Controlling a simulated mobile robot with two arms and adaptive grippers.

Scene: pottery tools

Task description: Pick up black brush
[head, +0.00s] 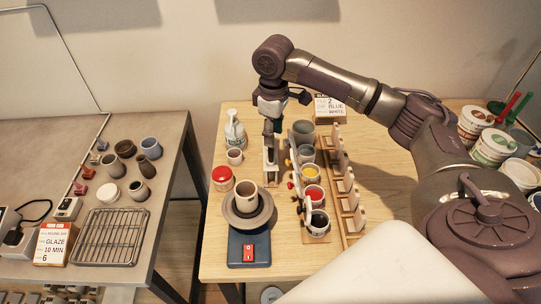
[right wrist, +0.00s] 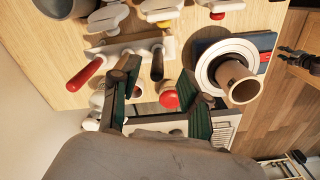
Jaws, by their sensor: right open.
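My right gripper (head: 270,128) points down over the left side of the wooden table, above a pale tool holder (head: 270,172). In the right wrist view its green-padded fingers are spread apart, with nothing held between them. In the head view the brush is hard to make out behind the gripper. A dark mechanical part at the wrist view's right edge may be my left gripper.
A red-lidded jar (head: 222,178), a spray bottle (head: 234,130) and a pottery wheel (head: 249,244) with a brown cup (head: 246,196) stand nearby. Paint pots (head: 310,172) and a wooden rack (head: 346,185) stand to the right. A grey table (head: 40,145) lies left across a gap.

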